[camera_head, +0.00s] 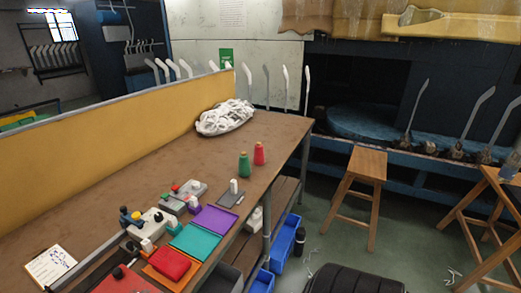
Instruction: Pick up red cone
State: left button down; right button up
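A red cone (259,154) stands upright on the brown table (190,160), near its right edge. A green cone (244,165) stands upright just to its left and a little nearer to me, close beside it. Neither of my grippers shows in the head view, so nothing is seen holding or touching the red cone.
A pile of white socks (225,117) lies behind the cones. Purple (214,220), teal (195,241) and red (169,264) flat items lie nearer. A yellow partition (110,135) runs along the left. A wooden stool (366,165) stands right. The tabletop around the cones is clear.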

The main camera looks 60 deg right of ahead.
aim_at(259, 155)
jog(key=z, duration=1.55)
